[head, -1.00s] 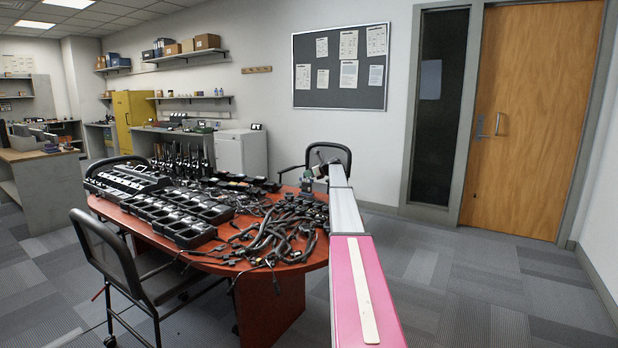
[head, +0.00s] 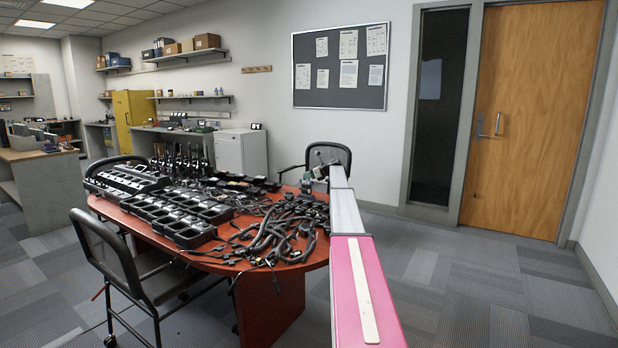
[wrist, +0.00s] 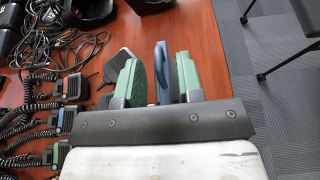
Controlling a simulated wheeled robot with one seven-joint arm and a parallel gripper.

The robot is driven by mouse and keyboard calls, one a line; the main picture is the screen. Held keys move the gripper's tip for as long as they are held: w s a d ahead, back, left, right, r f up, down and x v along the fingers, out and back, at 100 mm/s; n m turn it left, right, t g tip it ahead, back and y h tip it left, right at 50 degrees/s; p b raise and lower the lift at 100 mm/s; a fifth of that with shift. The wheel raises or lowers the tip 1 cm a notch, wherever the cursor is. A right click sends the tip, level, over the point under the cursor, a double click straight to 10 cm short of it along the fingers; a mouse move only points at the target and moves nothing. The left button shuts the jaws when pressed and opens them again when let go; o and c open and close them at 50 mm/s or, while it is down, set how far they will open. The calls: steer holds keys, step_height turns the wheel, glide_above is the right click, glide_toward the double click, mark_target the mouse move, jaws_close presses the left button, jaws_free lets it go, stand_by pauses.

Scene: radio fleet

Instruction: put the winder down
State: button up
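My gripper (wrist: 159,58) shows in the wrist view as two green fingers spread apart, over the red table (wrist: 195,20). A slim blue-grey piece, seemingly the winder (wrist: 162,76), stands edge-on between them. A narrow gap shows on each side of it, so the fingers do not appear to press on it. Its lower part is hidden, and I cannot tell whether it rests on the table. In the head view my gripper is small and mostly hidden at the end of my arm, above the table's right end; the winder cannot be made out there.
Coiled-cord handsets (wrist: 70,88) crowd the table left of my gripper. A tangle of black cables (head: 275,235) and rows of chargers (head: 180,215) cover much of the table (head: 300,262). Chairs (head: 125,265) stand around it. Bare tabletop shows near its right edge.

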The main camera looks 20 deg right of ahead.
steer(key=v, duration=1.1)
steer(key=shift+s+d, duration=0.15)
steer(key=shift+s, duration=0.05)
